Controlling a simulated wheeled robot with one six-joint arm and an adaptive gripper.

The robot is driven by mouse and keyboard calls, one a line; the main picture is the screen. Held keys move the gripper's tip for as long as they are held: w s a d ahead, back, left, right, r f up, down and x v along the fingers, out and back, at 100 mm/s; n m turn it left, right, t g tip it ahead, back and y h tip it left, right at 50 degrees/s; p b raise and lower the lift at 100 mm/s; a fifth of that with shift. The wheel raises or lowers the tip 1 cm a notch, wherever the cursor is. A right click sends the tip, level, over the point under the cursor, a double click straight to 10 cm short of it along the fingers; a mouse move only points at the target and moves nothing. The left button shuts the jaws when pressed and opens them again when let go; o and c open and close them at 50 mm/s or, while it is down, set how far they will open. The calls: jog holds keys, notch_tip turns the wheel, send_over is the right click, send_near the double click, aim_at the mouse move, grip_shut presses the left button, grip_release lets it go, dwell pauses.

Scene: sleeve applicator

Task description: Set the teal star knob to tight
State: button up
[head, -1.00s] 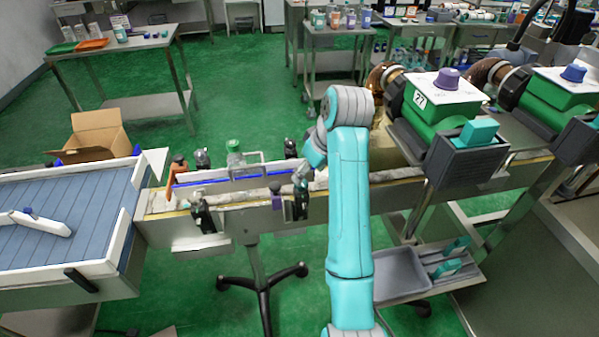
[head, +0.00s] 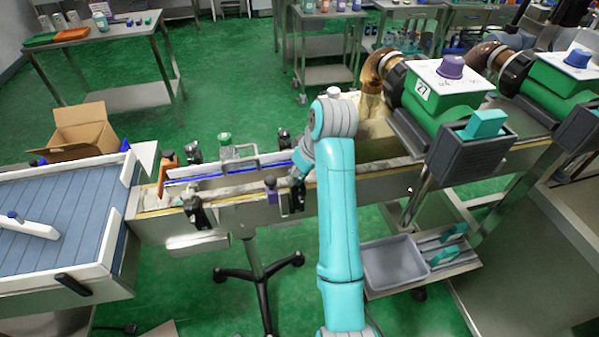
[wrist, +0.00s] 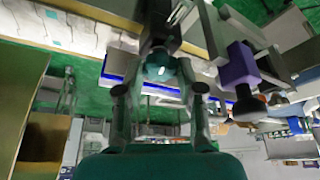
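A dark teal knob (wrist: 162,72) shows in the wrist view, ahead of my palm and between my fingers. Its lobes and pointer setting cannot be made out. My gripper (wrist: 160,88) has its two fingers apart, one on each side of the knob, with gaps visible; I cannot tell how deep the knob sits between them. In the head view my gripper (head: 297,177) is at the near rail of the conveyor (head: 235,202), by a black clamp; the knob is hidden there behind my arm.
A purple knob (head: 271,190) is just left of my gripper, and it shows in the wrist view (wrist: 238,65). Black clamps (head: 197,213) and a clear bottle (head: 226,146) stand along the conveyor. A green machine (head: 437,98) with a grey bin stands to the right.

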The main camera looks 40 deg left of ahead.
jog(key=shift+s+m+t+h, duration=0.1)
jog(key=shift+m+t+h, duration=0.4)
jog(key=shift+m, duration=1.3)
jog(key=o, duration=1.1)
jog(key=shift+o, duration=0.2)
jog(key=shift+n+y, duration=0.3)
